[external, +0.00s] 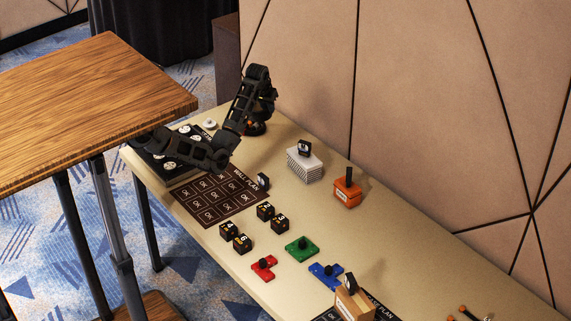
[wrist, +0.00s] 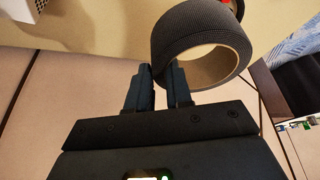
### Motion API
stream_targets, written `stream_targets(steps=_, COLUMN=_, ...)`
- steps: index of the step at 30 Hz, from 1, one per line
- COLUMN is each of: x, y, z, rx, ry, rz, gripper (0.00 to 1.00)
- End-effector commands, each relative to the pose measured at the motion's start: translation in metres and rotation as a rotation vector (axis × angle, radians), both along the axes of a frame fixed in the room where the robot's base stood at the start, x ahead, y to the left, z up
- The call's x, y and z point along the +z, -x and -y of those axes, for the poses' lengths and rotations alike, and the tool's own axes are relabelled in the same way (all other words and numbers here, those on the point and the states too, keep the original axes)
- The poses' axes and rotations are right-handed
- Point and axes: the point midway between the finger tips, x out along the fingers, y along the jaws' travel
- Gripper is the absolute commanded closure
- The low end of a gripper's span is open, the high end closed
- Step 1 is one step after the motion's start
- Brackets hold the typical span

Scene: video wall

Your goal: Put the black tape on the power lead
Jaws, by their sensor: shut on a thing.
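The black tape (wrist: 200,35) is a thick roll with a tan inner core, large in the wrist view. My gripper (wrist: 160,78) is shut on the near edge of the roll, which stands out past the fingertips. In the external view my gripper (external: 264,108) hangs low at the far end of the beige table, near the wall, and the dark roll blends in with it. An orange-red and dark object (external: 255,128) sits right below it, partly covered. I cannot clearly identify the power lead.
A white box (external: 304,165) and an orange box (external: 347,192) stand along the wall side. Several black cubes (external: 242,244), a wall plan mat (external: 215,198), and red, green and blue pieces (external: 325,276) lie nearer. A wooden box (external: 354,303) stands at front. A wooden table (external: 90,80) is at left.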

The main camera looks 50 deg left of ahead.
Motion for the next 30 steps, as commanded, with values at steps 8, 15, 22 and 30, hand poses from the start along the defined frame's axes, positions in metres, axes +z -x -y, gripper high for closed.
stream_targets(steps=8, x=-0.034, y=-0.016, z=-0.057, rx=0.003, ry=0.001, rz=-0.001, gripper=1.00)
stream_targets(steps=15, x=-0.051, y=-0.024, z=-0.084, rx=0.001, ry=0.000, rz=0.001, gripper=1.00)
stream_targets(steps=22, x=-0.068, y=-0.024, z=-0.086, rx=0.000, ry=0.001, rz=-0.002, gripper=1.00)
stream_targets(steps=30, x=-0.093, y=-0.024, z=-0.086, rx=0.000, ry=0.000, rz=0.001, gripper=1.00)
